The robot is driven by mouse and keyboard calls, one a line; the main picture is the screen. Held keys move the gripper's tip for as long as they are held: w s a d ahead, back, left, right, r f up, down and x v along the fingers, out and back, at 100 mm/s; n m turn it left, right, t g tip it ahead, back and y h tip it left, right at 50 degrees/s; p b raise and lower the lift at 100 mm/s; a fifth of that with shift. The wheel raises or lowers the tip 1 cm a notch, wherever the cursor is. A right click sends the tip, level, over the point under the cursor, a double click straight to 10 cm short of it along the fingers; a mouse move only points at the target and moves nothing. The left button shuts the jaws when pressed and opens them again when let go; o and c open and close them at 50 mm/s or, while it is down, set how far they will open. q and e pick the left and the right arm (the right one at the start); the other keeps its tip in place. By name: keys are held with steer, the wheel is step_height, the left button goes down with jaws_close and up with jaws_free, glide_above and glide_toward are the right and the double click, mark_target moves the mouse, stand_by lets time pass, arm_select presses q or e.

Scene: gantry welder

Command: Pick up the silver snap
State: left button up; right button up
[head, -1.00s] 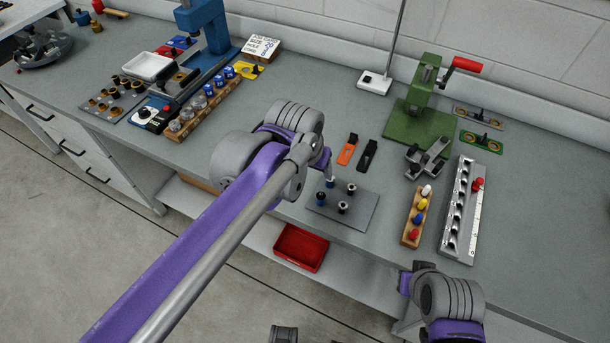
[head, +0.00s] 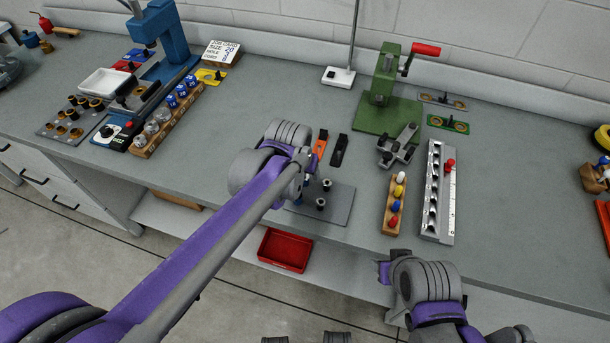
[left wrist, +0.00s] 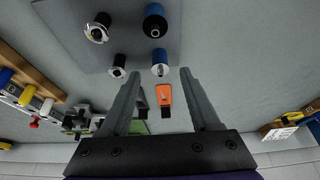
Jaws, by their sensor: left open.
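Small snap-like pieces stand upright on a grey plate (head: 335,208). Two with dark tops and silver bases show in the head view, a rear one (head: 326,184) and a front one (head: 320,203). In the left wrist view there are silver-and-black pieces (left wrist: 98,28) (left wrist: 118,66), a blue one (left wrist: 154,20) and a silver one with a blue band (left wrist: 160,62). I cannot tell which is the silver snap. My left gripper (left wrist: 159,76) is open and empty, with the blue-banded piece seen between its fingertips. In the head view its arm hides part of the plate.
Orange (head: 319,145) and black (head: 339,150) clips lie behind the plate. A green press (head: 385,105), a wooden rack of coloured pegs (head: 391,215) and a grey block with a scale (head: 437,190) stand to the right. A red tray (head: 285,250) sits on the lower shelf.

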arm_select(q)
steer(key=shift+w+f, duration=0.1)
steer(key=shift+f, duration=0.15)
jaws_close()
stand_by(1.3)
